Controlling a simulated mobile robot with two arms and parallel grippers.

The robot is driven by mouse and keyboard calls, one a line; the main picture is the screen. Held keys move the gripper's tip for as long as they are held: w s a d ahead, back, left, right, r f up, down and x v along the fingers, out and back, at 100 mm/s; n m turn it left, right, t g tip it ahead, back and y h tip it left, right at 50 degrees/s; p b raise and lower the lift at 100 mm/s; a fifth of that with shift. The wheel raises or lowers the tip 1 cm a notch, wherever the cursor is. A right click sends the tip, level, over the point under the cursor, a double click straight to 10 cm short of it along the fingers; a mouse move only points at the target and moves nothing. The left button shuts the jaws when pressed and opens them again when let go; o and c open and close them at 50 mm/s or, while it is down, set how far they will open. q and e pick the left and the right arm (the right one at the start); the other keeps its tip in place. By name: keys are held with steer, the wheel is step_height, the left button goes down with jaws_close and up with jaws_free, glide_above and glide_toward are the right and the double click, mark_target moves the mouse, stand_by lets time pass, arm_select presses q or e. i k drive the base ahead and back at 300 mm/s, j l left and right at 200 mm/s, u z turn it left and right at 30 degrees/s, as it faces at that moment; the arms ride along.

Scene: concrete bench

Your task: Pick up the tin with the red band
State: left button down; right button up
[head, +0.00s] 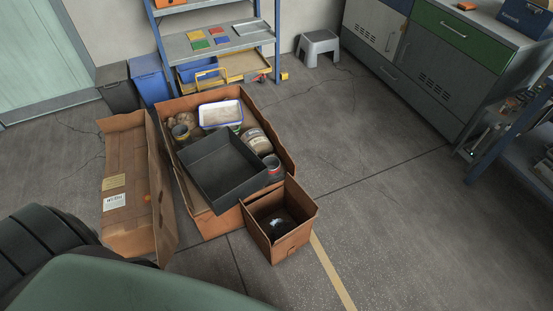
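A small tin with a red band (273,167) stands in the big open cardboard box (283,148), at its right front corner. It is beside the dark grey tray and just behind the small cardboard box, and its lower part is hidden. Neither of my grippers is in view.
A dark grey tray (222,170) lies tilted in the big box, with a large jar (256,140), a white container (221,114) and another tin (181,133) around it. A small open carton (291,249) holds a dark round object. Floor to the right is clear.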

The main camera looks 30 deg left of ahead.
mark_target(273, 164)
steer(key=i+l+u, duration=0.1)
steer(key=u, duration=0.35)
steer(key=i+l+u, duration=0.15)
steer(key=u, duration=0.25)
steer(key=i+l+u, duration=0.15)
steer(key=u, duration=0.3)
steer(key=i+l+u, duration=0.1)
steer(key=l, duration=0.5)
steer(key=i+l+u, duration=0.15)
steer(key=i+l, duration=0.15)
steer(key=l, duration=0.35)
steer(key=i+l+u, duration=0.1)
steer(key=l, duration=0.55)
steer(key=i+l+u, duration=0.15)
steer(key=l, duration=0.5)
steer(key=i+l+u, duration=0.1)
steer(key=l, duration=0.6)
